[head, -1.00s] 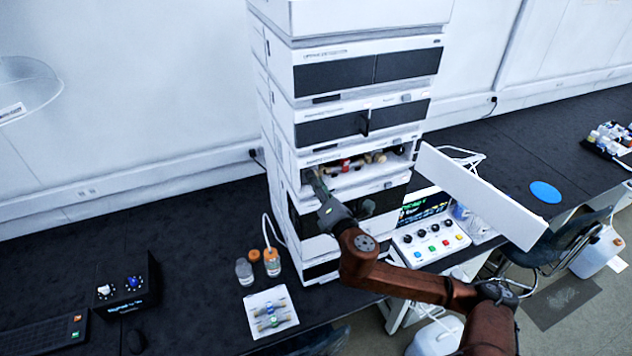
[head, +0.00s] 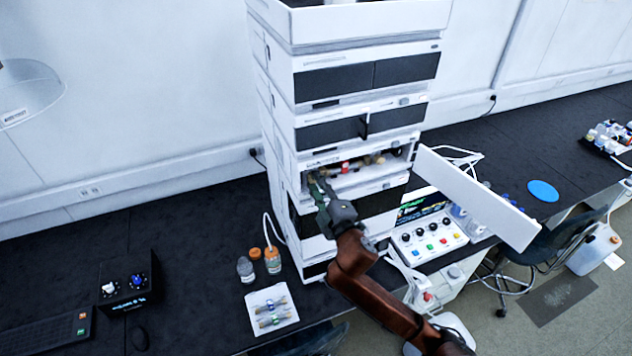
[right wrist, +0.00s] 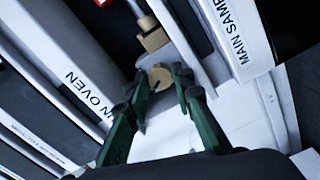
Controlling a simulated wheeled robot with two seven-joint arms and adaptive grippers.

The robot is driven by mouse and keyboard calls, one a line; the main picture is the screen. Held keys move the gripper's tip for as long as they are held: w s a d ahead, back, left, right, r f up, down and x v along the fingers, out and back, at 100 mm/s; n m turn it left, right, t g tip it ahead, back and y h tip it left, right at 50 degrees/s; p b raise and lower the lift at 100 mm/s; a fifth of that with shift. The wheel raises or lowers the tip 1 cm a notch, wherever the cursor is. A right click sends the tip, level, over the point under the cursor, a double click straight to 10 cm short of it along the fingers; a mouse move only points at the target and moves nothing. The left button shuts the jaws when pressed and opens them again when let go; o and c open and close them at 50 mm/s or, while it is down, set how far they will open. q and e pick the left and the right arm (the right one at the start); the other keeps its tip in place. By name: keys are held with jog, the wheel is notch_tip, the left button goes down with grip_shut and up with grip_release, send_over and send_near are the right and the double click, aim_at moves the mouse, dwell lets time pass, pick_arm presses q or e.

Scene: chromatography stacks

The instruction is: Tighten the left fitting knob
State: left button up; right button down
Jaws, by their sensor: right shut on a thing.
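The open oven compartment (head: 345,176) in the instrument stack holds a column with a red part (head: 345,167) and tan fittings. My right gripper (head: 316,184) reaches into its left end. In the right wrist view a round tan knob (right wrist: 160,76), which looks like the left fitting knob, sits between the fingertips of my right gripper (right wrist: 161,82). The fingers are shut on it from both sides. Another tan fitting (right wrist: 154,38) lies just beyond it. In the head view the gripper hides the left knob. My left gripper is not in view.
The white oven door (head: 475,198) stands swung open to the right, beside my right arm. A control box with knobs and coloured buttons (head: 430,238) stands below it. A white tray with spare columns (head: 271,310) and bottles (head: 272,262) stand at the front left.

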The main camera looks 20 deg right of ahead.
jog(key=m+p, duration=0.1)
jog(key=m, duration=0.3)
jog(key=shift+f+p, duration=0.1)
jog(key=shift+p, duration=0.2)
dwell(0.5)
jog(key=c, duration=1.9)
grip_release()
jog(key=shift+c, duration=0.2)
jog(key=s, duration=1.2)
jog(key=shift+a, duration=0.4)
